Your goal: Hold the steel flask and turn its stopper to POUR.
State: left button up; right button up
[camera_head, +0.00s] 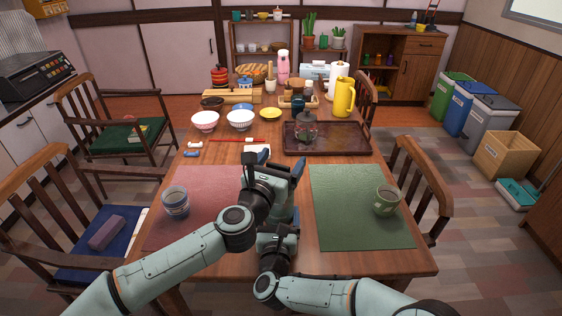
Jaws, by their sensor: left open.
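I cannot make out a steel flask or a stopper marked POUR in the head view. A tall yellow jug (344,97) with a handle stands at the far right of the table, behind the dark tray. My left gripper (282,163) is open over the middle of the table, near the gap between the two mats, with nothing visibly held. My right gripper (283,236) is lower and nearer, behind its own wrist; its fingers are mostly hidden.
A red mat (198,190) with a grey-blue cup (176,201) lies left. A green mat (345,220) with a green cup (386,201) lies right. A dark tray (352,140) bears a small pot (306,130). Bowls (240,121) and other items crowd the far half.

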jog(key=shift+r, duration=0.1)
pick_arm(q)
jog(key=c, duration=1)
jog(key=shift+n+y, duration=0.4)
jog(key=shift+y, duration=0.2)
jog(key=n+y, duration=0.2)
jog(key=n+t+y, duration=0.1)
jog(key=y, duration=0.2)
jog(key=shift+a+n, duration=0.15)
jog(key=shift+n, duration=0.25)
jog(key=n+y, duration=0.1)
jog(key=y, duration=0.2)
jog(key=n+g+y, duration=0.1)
jog(key=n+y, duration=0.1)
jog(key=a+n+y, duration=0.1)
jog(key=n+y, duration=0.1)
jog(key=y, duration=0.1)
jog(key=shift+a+y, duration=0.1)
jog(key=shift+y, duration=0.2)
jog(key=shift+n+g+y, duration=0.3)
jog(key=shift+g, duration=0.1)
